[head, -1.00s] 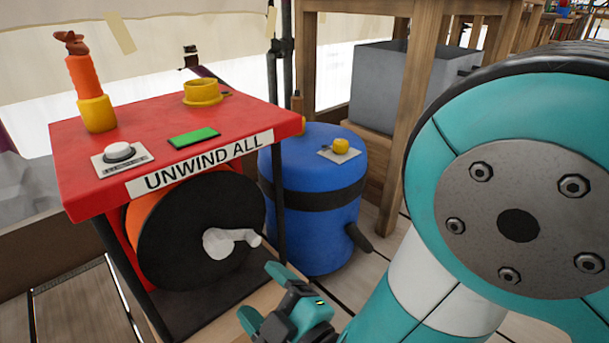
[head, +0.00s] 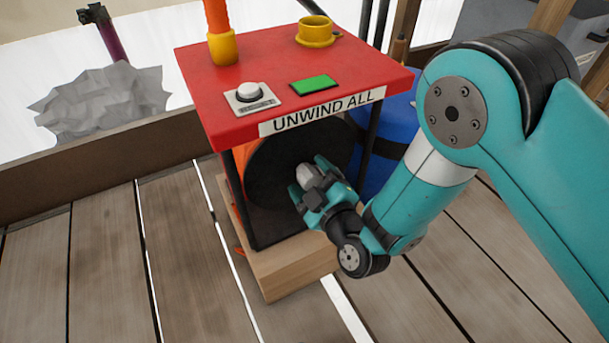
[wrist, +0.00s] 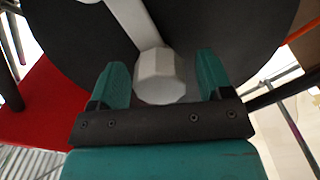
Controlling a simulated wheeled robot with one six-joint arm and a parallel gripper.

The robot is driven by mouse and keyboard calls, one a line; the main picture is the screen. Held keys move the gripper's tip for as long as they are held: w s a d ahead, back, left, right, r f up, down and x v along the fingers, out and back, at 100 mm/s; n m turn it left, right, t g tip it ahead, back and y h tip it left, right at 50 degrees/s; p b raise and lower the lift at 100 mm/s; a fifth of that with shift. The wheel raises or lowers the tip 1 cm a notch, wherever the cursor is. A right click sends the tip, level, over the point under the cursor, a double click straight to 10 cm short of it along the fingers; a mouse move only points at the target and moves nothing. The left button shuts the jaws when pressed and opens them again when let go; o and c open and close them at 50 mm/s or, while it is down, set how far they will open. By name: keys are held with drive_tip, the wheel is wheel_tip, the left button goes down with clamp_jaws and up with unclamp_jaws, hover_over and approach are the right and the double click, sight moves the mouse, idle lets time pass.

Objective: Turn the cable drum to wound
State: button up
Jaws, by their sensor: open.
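The cable drum (head: 268,172) is a black disc with orange cable behind it, under a red table top. It also fills much of the wrist view (wrist: 80,40). Its white crank handle (wrist: 160,76) stands between my open fingers in the wrist view, with a gap showing on each side. In the head view the white handle (head: 306,174) is partly hidden by my gripper (head: 308,177). My gripper is open in front of the drum's face.
The red top (head: 215,85) carries a sign "UNWIND ALL" (head: 325,110), a white button (head: 249,92), a green panel (head: 316,84) and a yellow cup (head: 315,30). A blue barrel (head: 398,120) stands behind at right. The plank floor (head: 110,260) at left is clear.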

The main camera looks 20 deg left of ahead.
drive_tip(key=c, duration=1.3)
drive_tip(key=shift+r+p, duration=0.15)
drive_tip(key=shift+p, duration=0.3)
drive_tip(key=shift+r+n+p, duration=0.15)
drive_tip(key=shift+n+p, duration=0.45)
drive_tip(key=shift+p, duration=0.4)
drive_tip(key=shift+n+p, duration=0.6)
drive_tip(key=shift+p, duration=0.55)
drive_tip(key=n+p, duration=0.3)
drive_tip(key=shift+f+n+p, duration=0.2)
drive_tip(key=shift+n+p, duration=0.15)
drive_tip(key=shift+n, duration=0.05)
drive_tip(key=shift+a+f, duration=0.1)
drive_tip(key=o, duration=1.3)
